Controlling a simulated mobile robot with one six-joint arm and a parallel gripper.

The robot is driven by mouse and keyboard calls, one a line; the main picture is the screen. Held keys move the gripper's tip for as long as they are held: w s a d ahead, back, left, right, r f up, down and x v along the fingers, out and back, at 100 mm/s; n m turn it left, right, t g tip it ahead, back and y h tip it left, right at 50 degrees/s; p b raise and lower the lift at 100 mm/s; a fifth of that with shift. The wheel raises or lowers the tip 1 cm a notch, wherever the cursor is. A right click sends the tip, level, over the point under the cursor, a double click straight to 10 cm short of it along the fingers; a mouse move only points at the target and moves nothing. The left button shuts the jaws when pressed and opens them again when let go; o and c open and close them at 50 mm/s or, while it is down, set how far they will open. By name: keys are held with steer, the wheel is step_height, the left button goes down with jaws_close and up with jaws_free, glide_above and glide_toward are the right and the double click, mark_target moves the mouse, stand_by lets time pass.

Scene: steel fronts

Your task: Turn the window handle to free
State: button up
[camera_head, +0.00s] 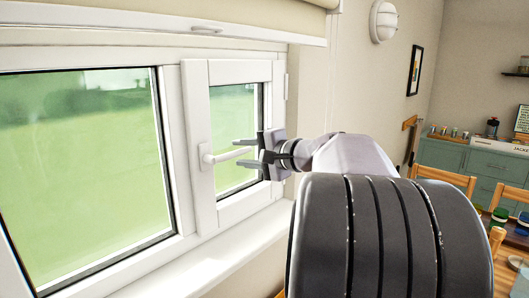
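The white window handle (222,156) sits on the left frame of the small right-hand window sash (200,105). Its lever points right, roughly level and tilted slightly up toward its tip. My gripper (237,153) comes in from the right with its dark fingers apart, one above and one below the lever's outer end. Gaps show between the fingers and the lever, though contact on the far side cannot be told. The sash appears closed in its frame.
A large fixed pane (85,170) is on the left. A white sill (190,265) runs below, and a rolled blind (170,20) hangs above. Wooden chairs (445,177) and a green cabinet (470,160) stand at right. My arm hides the lower middle.

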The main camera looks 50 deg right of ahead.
steer(key=s+a+r+p, duration=0.1)
steer(key=s+r+p, duration=0.1)
steer(key=s, duration=1.3)
steer(key=shift+s+r, duration=0.15)
steer(key=shift+r, duration=0.45)
